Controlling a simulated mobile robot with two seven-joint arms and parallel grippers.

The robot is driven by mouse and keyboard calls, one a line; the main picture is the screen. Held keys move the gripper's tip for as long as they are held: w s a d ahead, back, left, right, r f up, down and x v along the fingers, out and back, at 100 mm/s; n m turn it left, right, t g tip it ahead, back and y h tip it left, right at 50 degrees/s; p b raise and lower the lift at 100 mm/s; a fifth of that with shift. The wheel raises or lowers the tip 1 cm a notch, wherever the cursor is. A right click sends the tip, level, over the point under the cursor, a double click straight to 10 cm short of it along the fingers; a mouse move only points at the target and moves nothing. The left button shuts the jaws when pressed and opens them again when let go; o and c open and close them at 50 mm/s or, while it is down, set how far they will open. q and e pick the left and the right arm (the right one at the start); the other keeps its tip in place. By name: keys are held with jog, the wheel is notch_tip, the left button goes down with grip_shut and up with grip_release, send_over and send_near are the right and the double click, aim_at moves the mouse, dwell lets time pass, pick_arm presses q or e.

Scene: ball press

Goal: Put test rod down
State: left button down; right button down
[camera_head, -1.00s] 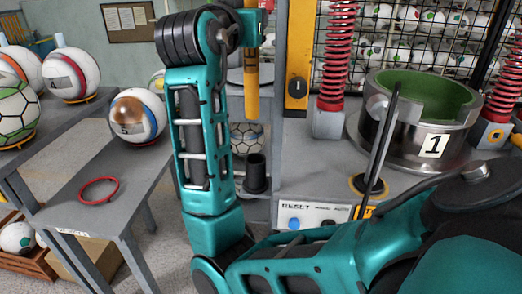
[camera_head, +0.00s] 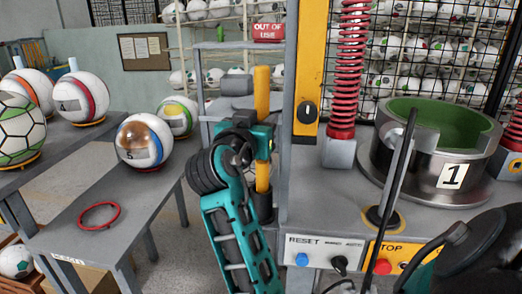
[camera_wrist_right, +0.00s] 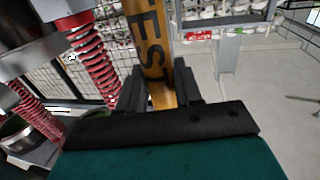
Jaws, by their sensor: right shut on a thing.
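The test rod (camera_head: 262,92) is a yellow upright rod in the middle of the head view. My right gripper (camera_head: 262,143) is shut around it, between its top and lower end. The rod's lower end (camera_head: 263,178) reaches down to a black cup-shaped holder (camera_head: 265,208); I cannot tell how deep it sits inside. In the right wrist view, the rod (camera_wrist_right: 150,45) shows black letters "EST" and stands between the dark fingers (camera_wrist_right: 160,92). My left gripper is not in view.
The press, with a metal ring (camera_head: 425,165) marked 1 and red springs (camera_head: 348,70), stands right of the rod. A grey post with a yellow plate (camera_head: 307,75) is close by. Balls and a red ring (camera_head: 99,215) rest on tables at left.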

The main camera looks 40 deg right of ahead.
notch_tip(320, 180, down, 5)
jog(key=shift+f+b, duration=0.1)
jog(key=shift+b, duration=0.25)
jog(key=shift+f+b, duration=0.2)
jog(key=shift+b, duration=0.1)
jog(key=c, duration=0.7)
grip_release()
jog(key=shift+c, duration=0.2)
jog(key=shift+r, duration=0.1)
